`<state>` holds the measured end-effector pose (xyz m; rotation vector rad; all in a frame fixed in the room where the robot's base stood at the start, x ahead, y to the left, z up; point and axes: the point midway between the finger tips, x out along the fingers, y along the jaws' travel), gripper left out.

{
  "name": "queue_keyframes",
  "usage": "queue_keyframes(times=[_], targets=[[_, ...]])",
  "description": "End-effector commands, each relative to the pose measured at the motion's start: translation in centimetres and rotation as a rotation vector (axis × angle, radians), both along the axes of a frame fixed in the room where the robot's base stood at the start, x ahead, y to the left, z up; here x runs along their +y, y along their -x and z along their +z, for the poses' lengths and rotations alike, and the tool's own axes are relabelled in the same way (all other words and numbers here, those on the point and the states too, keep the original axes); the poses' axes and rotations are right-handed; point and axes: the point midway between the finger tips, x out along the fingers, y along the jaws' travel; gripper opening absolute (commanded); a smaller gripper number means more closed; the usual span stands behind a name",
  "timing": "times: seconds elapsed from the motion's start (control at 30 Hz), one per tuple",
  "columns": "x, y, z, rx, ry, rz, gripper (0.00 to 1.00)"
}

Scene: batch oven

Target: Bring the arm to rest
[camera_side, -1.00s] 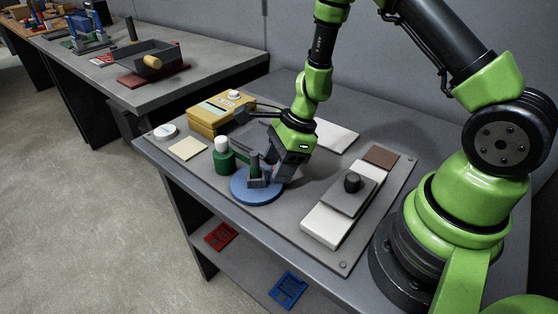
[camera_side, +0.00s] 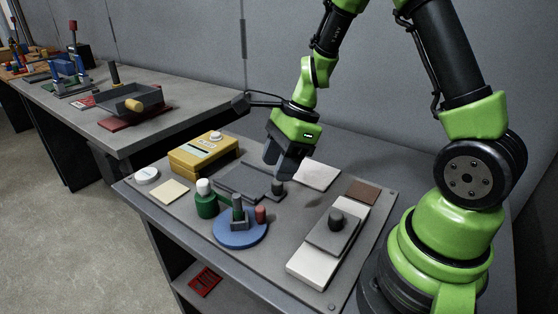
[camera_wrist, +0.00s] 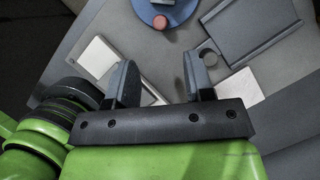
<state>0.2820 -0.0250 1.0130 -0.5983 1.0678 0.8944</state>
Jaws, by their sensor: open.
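The blue disc carries a grey upright piece (camera_side: 238,213) and a small red cylinder (camera_side: 260,214). The red cylinder also shows in the wrist view (camera_wrist: 160,22). The tray has a round knob (camera_side: 278,187) at its right end, below my fingers.
A yellow box (camera_side: 204,155) and a green bottle (camera_side: 206,204) stand on the left. A white block (camera_side: 312,267) bears a grey slab with a dark knob (camera_side: 336,220) on the right. A white plate (camera_side: 316,175) and brown square (camera_side: 362,192) lie flat. Air above is free.

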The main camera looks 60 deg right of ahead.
Motion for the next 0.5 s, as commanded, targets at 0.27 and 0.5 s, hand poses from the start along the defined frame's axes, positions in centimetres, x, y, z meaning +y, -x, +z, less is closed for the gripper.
queue_keyframes(times=[0.27,0.5], targets=[[0.0,0.0,0.2,-0.005,0.002,0.008,0.48],[1.7,1.0,5.4,-0.178,0.102,0.301,0.48]])
